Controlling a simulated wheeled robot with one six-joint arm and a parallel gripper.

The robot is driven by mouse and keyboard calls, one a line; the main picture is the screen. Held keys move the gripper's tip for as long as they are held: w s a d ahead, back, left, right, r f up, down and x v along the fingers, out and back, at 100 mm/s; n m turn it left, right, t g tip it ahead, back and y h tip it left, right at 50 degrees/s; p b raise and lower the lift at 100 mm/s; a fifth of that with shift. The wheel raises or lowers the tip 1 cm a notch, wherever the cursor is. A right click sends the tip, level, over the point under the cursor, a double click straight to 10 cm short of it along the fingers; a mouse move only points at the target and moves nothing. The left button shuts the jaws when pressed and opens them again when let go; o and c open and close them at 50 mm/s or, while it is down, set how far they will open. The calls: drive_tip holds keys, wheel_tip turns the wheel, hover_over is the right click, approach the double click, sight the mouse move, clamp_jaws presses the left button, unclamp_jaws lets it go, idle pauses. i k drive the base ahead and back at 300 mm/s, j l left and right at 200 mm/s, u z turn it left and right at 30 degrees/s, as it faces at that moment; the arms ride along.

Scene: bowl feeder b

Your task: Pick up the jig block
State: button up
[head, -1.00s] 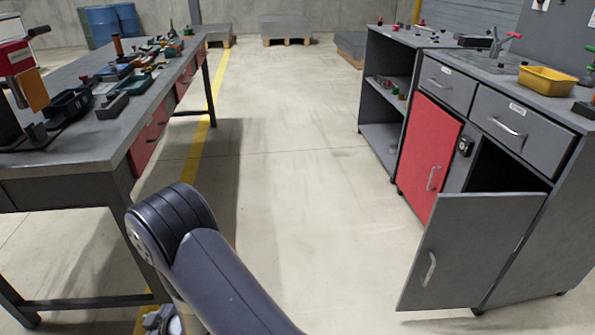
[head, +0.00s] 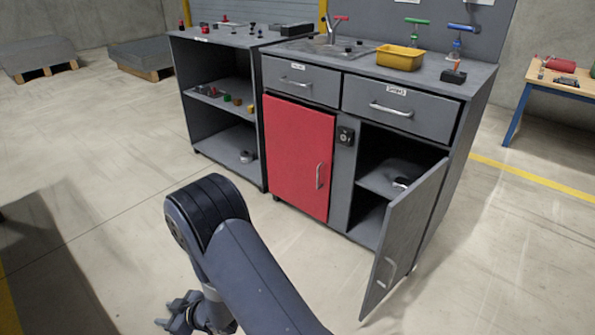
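I cannot pick out the jig block with certainty in the head view. A small dark object (head: 401,183) lies on the shelf inside the open cupboard, partly hidden by the door, and its kind is unclear. My gripper (head: 168,311) is low at the bottom left, over the floor and well away from the cabinet. Its fingers look spread apart, with nothing visible between them. My arm hides part of the floor.
The open cupboard door (head: 405,240) juts out over the floor. The red door (head: 298,155) and both drawers are shut. A yellow bin (head: 400,57) stands on the counter. An open shelf unit (head: 191,95) holds small parts.

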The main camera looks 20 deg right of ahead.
sight(400, 183)
drive_tip(key=i+j+z, duration=0.15)
drive_tip(key=i+z, duration=0.15)
drive_tip(key=z, duration=0.15)
drive_tip(key=i+j+z, duration=0.2)
drive_tip(key=z, duration=0.25)
drive_tip(key=i+j+z, duration=0.25)
drive_tip(key=z, duration=0.2)
drive_tip(key=i+j+z, duration=0.1)
drive_tip(key=j+z, duration=0.4)
drive_tip(key=i+j+z, duration=0.2)
drive_tip(key=z, duration=0.3)
drive_tip(key=i+j+z, duration=0.25)
drive_tip(key=z, duration=0.2)
drive_tip(key=i+j+z, duration=0.1)
drive_tip(key=j+z, duration=0.9)
drive_tip(key=i+l, duration=0.05)
drive_tip(key=l, duration=0.05)
